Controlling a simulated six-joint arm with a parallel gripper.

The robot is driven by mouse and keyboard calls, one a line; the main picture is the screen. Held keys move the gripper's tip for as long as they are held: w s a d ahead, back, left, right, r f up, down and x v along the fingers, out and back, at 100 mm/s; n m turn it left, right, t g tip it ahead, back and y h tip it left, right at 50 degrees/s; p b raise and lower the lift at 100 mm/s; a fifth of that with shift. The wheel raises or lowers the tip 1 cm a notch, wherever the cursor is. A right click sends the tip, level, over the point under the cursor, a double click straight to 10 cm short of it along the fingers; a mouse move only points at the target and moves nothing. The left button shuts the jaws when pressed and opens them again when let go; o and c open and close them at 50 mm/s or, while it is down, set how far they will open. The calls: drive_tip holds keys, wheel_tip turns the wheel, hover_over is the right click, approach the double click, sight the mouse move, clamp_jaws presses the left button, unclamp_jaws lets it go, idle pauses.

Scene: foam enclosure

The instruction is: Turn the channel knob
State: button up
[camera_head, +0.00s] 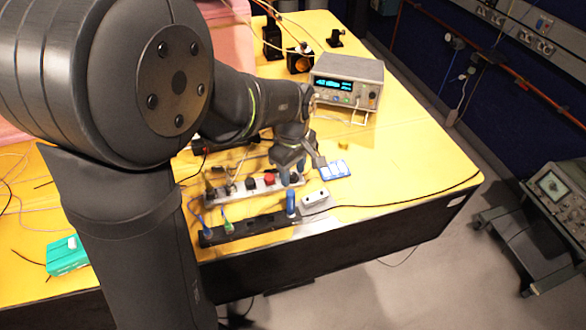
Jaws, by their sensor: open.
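A grey bench instrument (352,70) with a lit cyan display stands at the back right of the yellow table (410,140). Small controls (372,97) show at the right end of its front panel. They are too small to tell which one is the channel knob. My gripper (302,166) points down over the table, in front of the instrument and apart from it. It is open, and I see nothing held in it. My arm comes in from the left and hides part of the table.
Power strips (245,228) with several plugs lie below my gripper. A white-and-blue item (334,170) and a small white box (315,198) lie near it. A teal box (66,255) is at left. An oscilloscope (553,185) stands off the table at right. The table's right side is clear.

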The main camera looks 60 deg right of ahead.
sight(293, 175)
drive_tip(key=shift+r, duration=0.1)
wheel_tip(293, 175, up, 17)
drive_tip(key=shift+r, duration=0.15)
idle(0.8)
wheel_tip(293, 175, down, 18)
drive_tip(key=shift+r, duration=0.2)
idle(0.3)
drive_tip(key=shift+r, duration=0.1)
